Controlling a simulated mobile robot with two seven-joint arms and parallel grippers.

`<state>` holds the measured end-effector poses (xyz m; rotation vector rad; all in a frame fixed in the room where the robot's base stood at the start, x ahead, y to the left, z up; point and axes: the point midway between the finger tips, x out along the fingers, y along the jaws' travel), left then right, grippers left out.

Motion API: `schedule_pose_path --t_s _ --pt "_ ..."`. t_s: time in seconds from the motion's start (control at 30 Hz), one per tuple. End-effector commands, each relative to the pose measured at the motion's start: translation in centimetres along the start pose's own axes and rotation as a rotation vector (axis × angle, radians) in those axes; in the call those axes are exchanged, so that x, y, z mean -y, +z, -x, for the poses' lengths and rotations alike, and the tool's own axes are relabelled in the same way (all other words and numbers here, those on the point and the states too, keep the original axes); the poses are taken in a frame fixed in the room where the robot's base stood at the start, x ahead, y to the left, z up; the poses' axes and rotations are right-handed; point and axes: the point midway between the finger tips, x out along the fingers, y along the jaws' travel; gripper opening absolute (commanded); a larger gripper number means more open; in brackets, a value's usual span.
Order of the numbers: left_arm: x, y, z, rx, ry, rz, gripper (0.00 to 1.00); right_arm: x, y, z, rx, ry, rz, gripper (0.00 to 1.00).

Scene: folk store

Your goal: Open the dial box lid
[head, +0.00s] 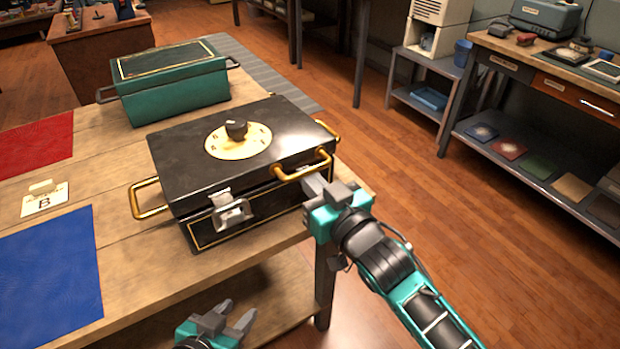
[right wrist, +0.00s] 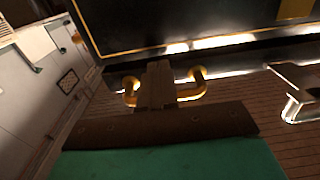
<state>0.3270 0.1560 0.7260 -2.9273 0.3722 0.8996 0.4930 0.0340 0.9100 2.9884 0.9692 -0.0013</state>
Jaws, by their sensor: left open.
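The dial box (head: 190,165) is black with gold trim and stands on the wooden table. A dark knob (head: 236,130) sits on a gold dial plate on its lid, which looks down. A metal latch (head: 232,211) is on the front; I cannot tell if it is fastened. My right gripper (head: 316,184) is at the brass front handle (head: 303,173). In the right wrist view its fingers (right wrist: 156,78) are together and cross the brass handle (right wrist: 190,95); contact is unclear, and they partly hide the bar. My left gripper (head: 232,313) is open and empty, low before the table.
A brass side handle (head: 148,211) sticks out at the box's left. A teal box (head: 175,90) stands behind. A blue mat (head: 50,275), a red mat (head: 35,150) and a card marked B (head: 45,201) lie left. Open floor is on the right.

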Motion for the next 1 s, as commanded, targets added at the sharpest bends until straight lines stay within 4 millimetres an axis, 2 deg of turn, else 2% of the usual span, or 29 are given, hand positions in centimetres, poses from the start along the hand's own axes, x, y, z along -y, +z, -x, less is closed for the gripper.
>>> schedule_pose_path --t_s 0.4,0.8,1.0 --pt "-0.1 -2.2 1.4 -0.001 0.001 0.002 0.43 0.0 -2.7 -0.1 -0.003 0.000 -0.001 0.00" --pt "-0.1 -2.3 1.5 -0.002 0.001 0.003 0.43 0.0 -2.7 -0.1 -0.003 0.000 0.000 0.00" --pt "-0.1 -3.1 2.0 -0.002 0.001 0.003 0.43 0.0 -3.7 -0.2 -0.003 0.000 0.000 0.00"
